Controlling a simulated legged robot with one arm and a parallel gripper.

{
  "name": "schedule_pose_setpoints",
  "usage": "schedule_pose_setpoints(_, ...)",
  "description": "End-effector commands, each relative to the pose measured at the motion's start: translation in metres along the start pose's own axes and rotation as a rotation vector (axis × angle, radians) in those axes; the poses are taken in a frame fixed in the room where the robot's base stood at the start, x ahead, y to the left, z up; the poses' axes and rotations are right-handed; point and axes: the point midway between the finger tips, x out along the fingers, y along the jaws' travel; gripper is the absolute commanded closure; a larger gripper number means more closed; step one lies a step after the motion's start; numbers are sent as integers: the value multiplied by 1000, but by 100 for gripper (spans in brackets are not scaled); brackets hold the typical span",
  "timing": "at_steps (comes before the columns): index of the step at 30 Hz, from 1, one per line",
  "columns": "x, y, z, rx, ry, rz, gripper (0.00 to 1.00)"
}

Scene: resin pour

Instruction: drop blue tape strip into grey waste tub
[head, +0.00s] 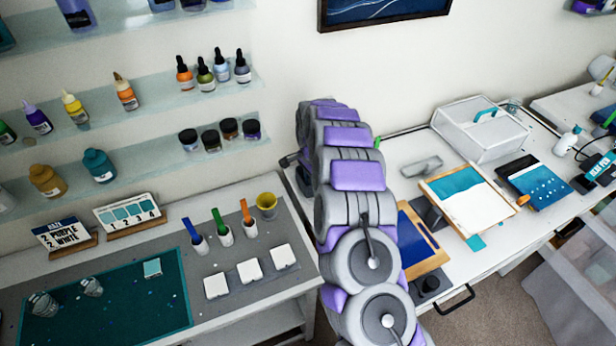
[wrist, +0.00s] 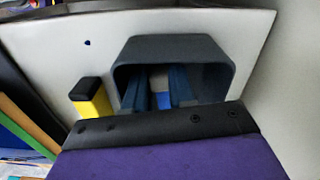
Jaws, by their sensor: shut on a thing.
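In the wrist view my gripper (wrist: 157,90) shows as two dark blue-grey fingers, shut on a small blue piece that looks like the blue tape strip (wrist: 163,101). A dark grey hollow shape (wrist: 176,46) frames the fingers. I cannot tell whether it is the waste tub or part of my gripper. In the head view my gripper and the strip are hidden behind my purple and grey arm. A dark grey thing (head: 431,210), perhaps the grey waste tub, stands on the right bench, partly hidden by my arm.
A blue panel in a wooden frame (head: 422,243) lies close to my arm. A wood-framed board (head: 468,199) and a clear-sided white box (head: 481,128) are farther right. White cups (head: 226,237) stand on the left bench. A yellow and black thing (wrist: 91,98) is near my fingers.

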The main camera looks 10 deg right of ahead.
Motion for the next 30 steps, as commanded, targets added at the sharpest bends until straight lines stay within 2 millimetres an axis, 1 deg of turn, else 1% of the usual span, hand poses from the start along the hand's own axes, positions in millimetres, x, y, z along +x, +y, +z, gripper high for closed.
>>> schedule_pose_setpoints(4,-1,-2,2,1,6,0,100)
schedule_pose_setpoints(5,-1,-2,3,2,8,1,75)
schedule_pose_setpoints(14,-2,-2,4,1,9,1,46)
schedule_pose_setpoints(25,-2,1,1,2,5,3,46)
schedule_pose_setpoints(26,-2,1,1,2,6,3,57)
schedule_pose_setpoints(28,-2,1,1,2,6,3,50)
schedule_pose_setpoints(30,-2,1,1,2,6,3,47)
